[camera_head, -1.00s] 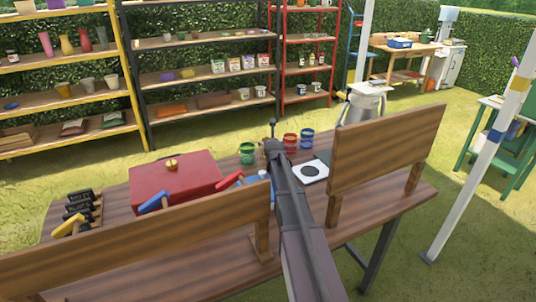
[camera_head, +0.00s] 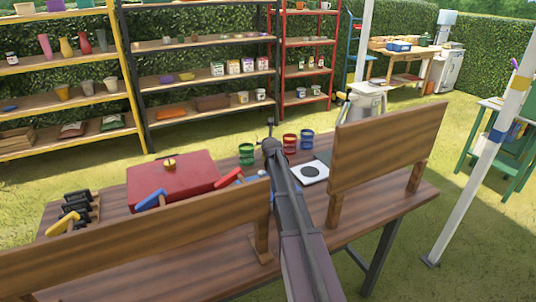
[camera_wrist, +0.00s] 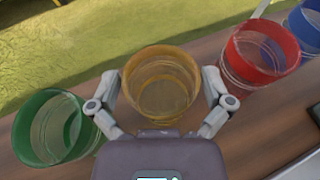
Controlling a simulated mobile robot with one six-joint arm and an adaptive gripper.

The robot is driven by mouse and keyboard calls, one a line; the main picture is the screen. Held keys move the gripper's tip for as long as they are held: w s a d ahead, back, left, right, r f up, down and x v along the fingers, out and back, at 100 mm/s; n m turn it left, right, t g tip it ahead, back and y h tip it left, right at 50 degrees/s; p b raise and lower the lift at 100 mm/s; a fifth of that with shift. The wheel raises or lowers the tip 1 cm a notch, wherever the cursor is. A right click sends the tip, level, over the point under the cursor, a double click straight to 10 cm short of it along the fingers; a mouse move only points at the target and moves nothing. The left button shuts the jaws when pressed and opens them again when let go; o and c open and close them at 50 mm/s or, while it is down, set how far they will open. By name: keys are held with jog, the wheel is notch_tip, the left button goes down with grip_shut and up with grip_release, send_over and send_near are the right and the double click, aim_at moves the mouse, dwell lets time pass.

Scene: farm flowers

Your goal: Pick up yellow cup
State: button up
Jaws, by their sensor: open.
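The yellow cup (camera_wrist: 162,88) stands upright at the centre of the wrist view, its open rim facing the camera. My gripper (camera_wrist: 160,82) is open, with one finger on each side of the cup. I cannot tell whether either finger touches it. In the head view my arm hides the gripper and the yellow cup.
A green cup (camera_wrist: 50,128) is close on the left; a red cup (camera_wrist: 262,55) and a blue cup (camera_wrist: 308,27) are on the right. The wooden table (camera_head: 213,262) also holds a red toolbox (camera_head: 172,182) and a white card with a black circle (camera_head: 309,173).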

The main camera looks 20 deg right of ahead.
jog(key=shift+x, duration=1.05)
jog(key=c, duration=0.9)
